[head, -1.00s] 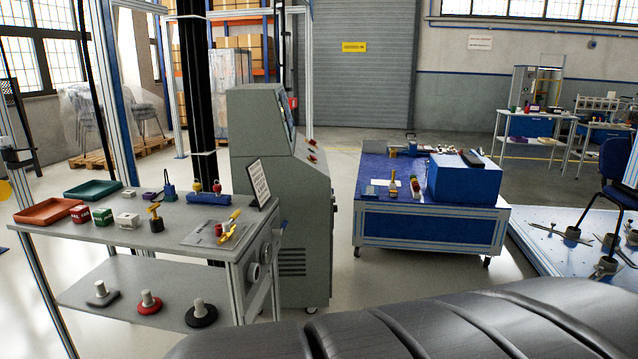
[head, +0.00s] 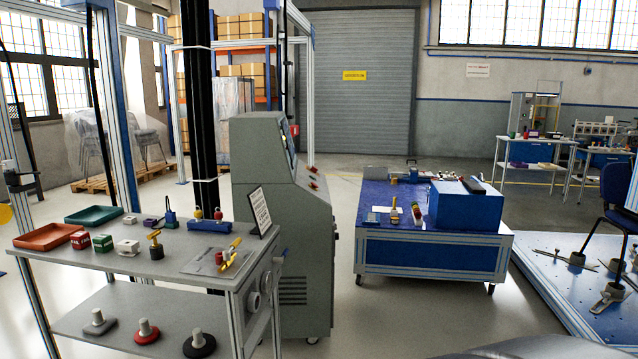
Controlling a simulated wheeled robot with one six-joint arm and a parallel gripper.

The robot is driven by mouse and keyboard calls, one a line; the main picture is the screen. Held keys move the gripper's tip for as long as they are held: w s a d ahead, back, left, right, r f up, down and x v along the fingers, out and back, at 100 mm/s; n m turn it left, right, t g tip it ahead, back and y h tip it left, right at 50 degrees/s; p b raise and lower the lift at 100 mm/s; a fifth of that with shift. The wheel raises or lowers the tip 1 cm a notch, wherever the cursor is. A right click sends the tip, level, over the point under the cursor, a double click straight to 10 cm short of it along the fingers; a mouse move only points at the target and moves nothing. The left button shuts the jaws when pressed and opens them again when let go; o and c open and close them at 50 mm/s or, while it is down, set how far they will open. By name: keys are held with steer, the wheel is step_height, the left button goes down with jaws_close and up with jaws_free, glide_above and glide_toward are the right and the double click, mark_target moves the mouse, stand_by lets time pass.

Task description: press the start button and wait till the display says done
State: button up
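A grey control console (head: 285,225) stands in the middle left of the head view, behind the grey workbench. Its sloped front faces right. Its screen (head: 289,147) is seen almost edge-on, so no text on it can be read. Small red controls (head: 313,178) sit on the console's ledge; I cannot tell which one is the start button. My gripper is not in view.
The grey workbench (head: 140,262) at left holds trays and small parts. A blue cart (head: 430,252) stands right of the console, with open floor (head: 345,190) between. A blue platform with a chair (head: 618,190) is at far right. A shutter door closes the back.

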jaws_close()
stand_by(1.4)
